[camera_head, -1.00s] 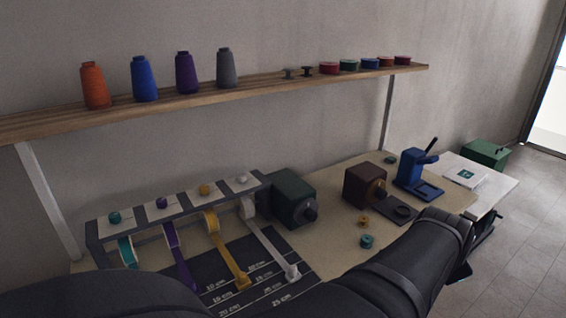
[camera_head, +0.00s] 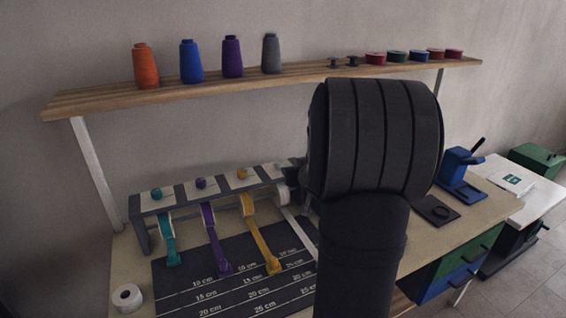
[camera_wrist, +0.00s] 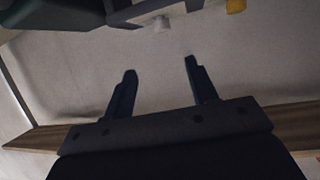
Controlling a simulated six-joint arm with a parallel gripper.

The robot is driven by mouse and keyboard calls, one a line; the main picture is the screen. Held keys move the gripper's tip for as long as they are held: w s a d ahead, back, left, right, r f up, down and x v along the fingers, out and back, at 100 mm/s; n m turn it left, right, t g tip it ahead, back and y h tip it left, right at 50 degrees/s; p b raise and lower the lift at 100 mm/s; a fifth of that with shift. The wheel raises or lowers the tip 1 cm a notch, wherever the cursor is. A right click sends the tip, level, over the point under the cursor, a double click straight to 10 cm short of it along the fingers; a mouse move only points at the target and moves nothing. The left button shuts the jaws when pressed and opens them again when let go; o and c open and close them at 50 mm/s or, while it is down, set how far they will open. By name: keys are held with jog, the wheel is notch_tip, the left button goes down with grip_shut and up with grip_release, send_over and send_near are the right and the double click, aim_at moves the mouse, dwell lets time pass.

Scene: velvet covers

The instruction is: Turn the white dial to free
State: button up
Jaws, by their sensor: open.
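The white dial (camera_head: 282,164) sits on top of the right end of the ribbon rack (camera_head: 150,206), partly crowded by my arm in the head view. The white ribbon roll (camera_head: 283,195) hangs below it. A small white knob, apparently this dial (camera_wrist: 162,24), shows at the top of the wrist view, beyond the fingertips. My gripper (camera_wrist: 160,68) is open and empty, its two dark fingers apart and touching nothing. In the head view my arm hides most of the gripper. The dial's marking is too small to read.
Yellow (camera_head: 242,173), purple (camera_head: 201,183) and teal (camera_head: 156,193) dials stand left along the rack. A wooden shelf (camera_head: 300,78) with thread cones runs above. A dark machine (camera_wrist: 50,14) fills the wrist view's upper left. A white roll (camera_head: 127,298) lies at the table's left.

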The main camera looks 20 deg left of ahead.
aim_at(281, 163)
jog(key=x, duration=1.7)
jog(key=shift+a, duration=0.45)
jog(key=c, duration=1)
